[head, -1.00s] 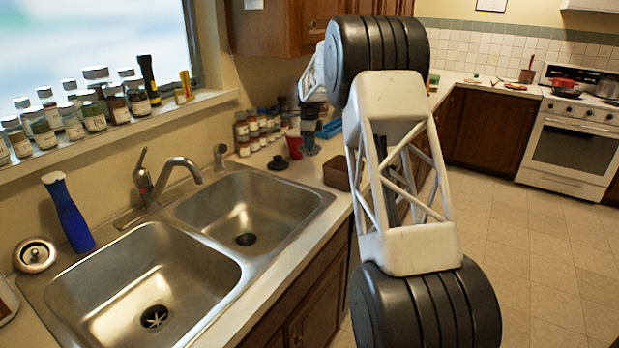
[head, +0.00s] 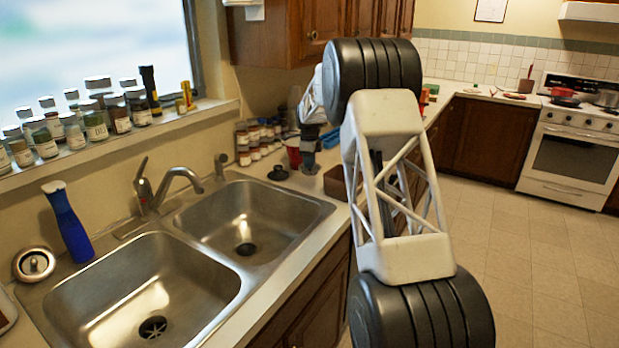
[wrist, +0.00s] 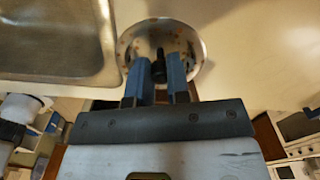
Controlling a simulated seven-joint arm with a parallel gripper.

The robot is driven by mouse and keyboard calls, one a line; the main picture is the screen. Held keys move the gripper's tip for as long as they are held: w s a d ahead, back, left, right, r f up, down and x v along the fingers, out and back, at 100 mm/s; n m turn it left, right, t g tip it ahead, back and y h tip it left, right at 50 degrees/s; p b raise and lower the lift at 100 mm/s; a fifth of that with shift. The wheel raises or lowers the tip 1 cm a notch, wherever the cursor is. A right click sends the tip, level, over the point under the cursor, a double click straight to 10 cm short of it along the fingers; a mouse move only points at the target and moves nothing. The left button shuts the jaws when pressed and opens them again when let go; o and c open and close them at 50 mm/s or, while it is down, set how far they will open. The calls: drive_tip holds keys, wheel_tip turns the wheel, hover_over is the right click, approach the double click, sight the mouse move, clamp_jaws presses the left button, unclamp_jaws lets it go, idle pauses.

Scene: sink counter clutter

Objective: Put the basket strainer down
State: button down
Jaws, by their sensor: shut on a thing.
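The basket strainer (wrist: 190,42) is a round, shallow metal dish with brownish spots and a dark centre post. In the wrist view it sits at my gripper's fingertips (wrist: 161,72). The two blue fingers are shut on the dark post. The strainer is over the pale counter, beside the sink's corner; I cannot tell whether it touches the counter. In the head view my gripper (head: 308,160) is small and partly hidden by my arm, near the counter's far end. I cannot make out the held strainer there.
The double sink (head: 150,290) fills the near counter. A black stopper (head: 278,173), a red cup (head: 293,156), spice jars (head: 255,142) and a brown box (head: 335,182) crowd the gripper. A blue bottle (head: 68,222) and a round metal piece (head: 34,264) stand at left.

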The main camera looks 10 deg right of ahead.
sight(309, 186)
drive_tip(key=shift+f, duration=1.05)
drive_tip(key=shift+f, duration=0.1)
drive_tip(key=shift+f, duration=1.8)
drive_tip(key=shift+f, duration=0.1)
drive_tip(key=c, duration=1.1)
unclamp_jaws()
wheel_tip(309, 186, up, 12)
drive_tip(key=shift+r, duration=0.1)
